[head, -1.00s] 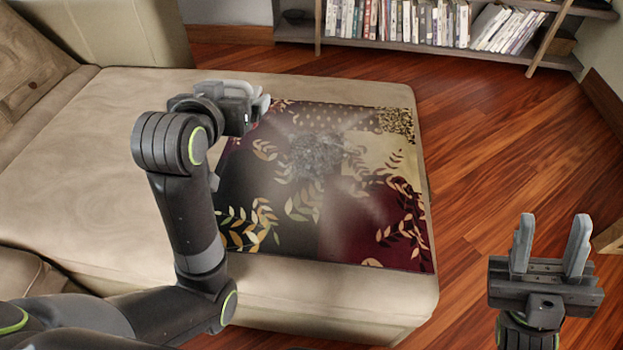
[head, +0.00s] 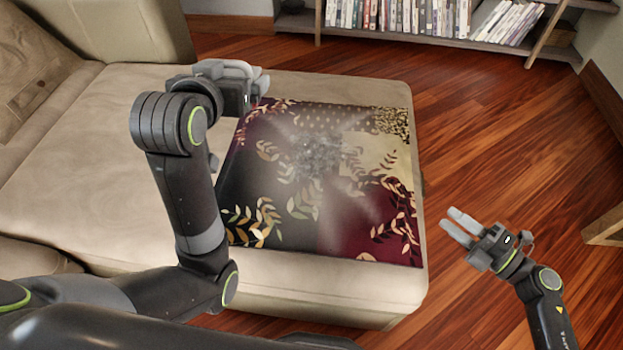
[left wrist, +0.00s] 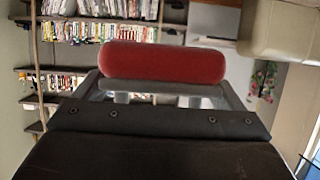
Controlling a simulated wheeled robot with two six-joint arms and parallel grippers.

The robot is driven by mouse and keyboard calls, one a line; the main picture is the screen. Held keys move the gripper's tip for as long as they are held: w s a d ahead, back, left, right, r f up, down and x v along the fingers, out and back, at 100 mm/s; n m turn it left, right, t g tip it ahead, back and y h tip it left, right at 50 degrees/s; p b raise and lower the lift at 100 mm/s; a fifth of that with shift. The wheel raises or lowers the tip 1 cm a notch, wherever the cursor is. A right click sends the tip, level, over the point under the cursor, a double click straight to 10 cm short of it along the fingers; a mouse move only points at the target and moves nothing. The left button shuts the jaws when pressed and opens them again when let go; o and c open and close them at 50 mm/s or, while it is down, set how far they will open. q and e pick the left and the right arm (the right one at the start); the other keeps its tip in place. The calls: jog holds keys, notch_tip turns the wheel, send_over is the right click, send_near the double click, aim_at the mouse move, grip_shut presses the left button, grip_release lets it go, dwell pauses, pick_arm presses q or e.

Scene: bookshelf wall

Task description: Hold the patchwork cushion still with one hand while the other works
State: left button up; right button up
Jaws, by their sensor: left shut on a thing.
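The patchwork cushion (head: 345,215), dark red, black and cream with leaf patterns, lies flat on the beige sofa seat (head: 110,130). My left gripper (head: 262,88) is at the cushion's far left corner, shut on it.
A bookshelf (head: 440,45) full of books stands at the back wall. Wooden floor (head: 500,140) lies clear right of the sofa. A wooden furniture edge (head: 606,226) shows at the far right. My left arm crosses the sofa's left part.

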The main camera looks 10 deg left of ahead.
aim_at(414, 193)
jog(key=x, duration=1.1)
grip_shut()
dwell(1.5)
